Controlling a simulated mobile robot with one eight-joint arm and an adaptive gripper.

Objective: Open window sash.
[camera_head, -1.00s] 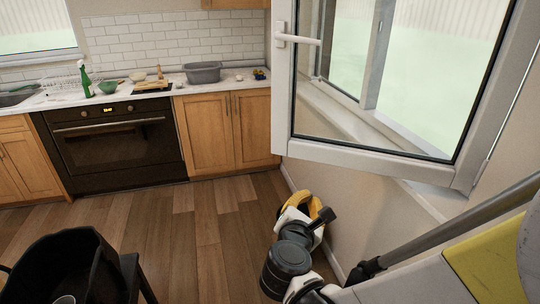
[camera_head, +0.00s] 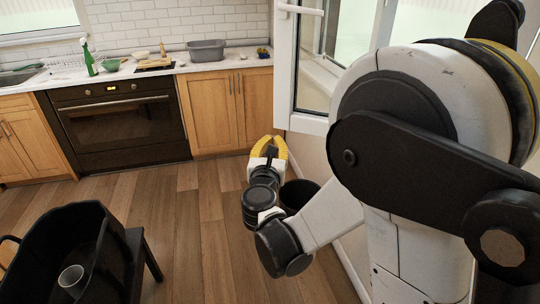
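The window sash (camera_head: 281,75) is a white-framed glass pane at the upper right, standing swung out from the window opening into the room. Its white lever handle (camera_head: 300,9) is at the top edge of the view. My arm covers much of the sash and the window behind it. My gripper (camera_head: 270,147), with yellow fingers, is below the sash's lower left corner, in front of the wooden cabinet, and appears clear of the sash. Its fingers are small and seen from behind, so I cannot tell whether they are open or shut.
A black bin (camera_head: 298,194) stands on the floor just right of my gripper. A black tub (camera_head: 50,240) on a dark stand, with a cup (camera_head: 72,278), is at lower left. A counter (camera_head: 130,75) with an oven runs along the back. The middle floor is clear.

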